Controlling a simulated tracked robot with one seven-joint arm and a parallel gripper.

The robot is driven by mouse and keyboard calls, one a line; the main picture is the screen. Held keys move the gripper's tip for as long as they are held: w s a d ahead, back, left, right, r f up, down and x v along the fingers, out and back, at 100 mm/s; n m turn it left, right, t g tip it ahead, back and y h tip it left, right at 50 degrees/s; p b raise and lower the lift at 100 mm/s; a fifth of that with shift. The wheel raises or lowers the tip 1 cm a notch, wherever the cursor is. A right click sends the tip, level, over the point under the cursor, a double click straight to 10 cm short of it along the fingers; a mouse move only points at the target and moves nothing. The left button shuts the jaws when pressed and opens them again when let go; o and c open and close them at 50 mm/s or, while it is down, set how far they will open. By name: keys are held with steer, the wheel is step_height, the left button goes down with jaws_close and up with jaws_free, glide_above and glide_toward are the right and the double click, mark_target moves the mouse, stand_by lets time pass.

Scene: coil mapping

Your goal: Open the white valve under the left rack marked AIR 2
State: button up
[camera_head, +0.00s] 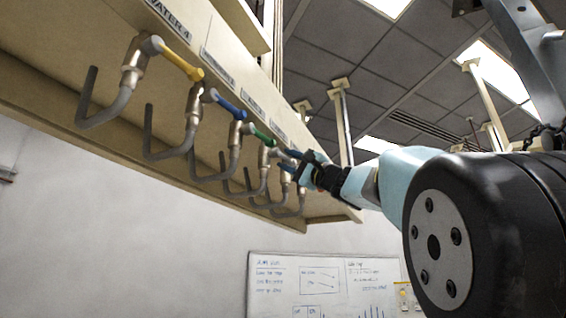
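My gripper (305,167) is at the far end of a row of valves under the cream rack (60,55) on the left. I cannot make out a white handle; the far valves are small, overlapping and partly covered by my gripper. Nearer valves have a yellow handle (182,60), a blue handle (229,105) and a green handle (264,135). The far labels (253,99) are too small to read.
Hooked grey outlet pipes (103,110) hang below the valves along the rack. A whiteboard (320,285) is on the wall below. Metal posts (343,120) rise to the ceiling behind. The space under the rack in front of the wall looks clear.

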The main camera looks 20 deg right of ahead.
steer(key=shift+x, duration=0.8)
jaws_close()
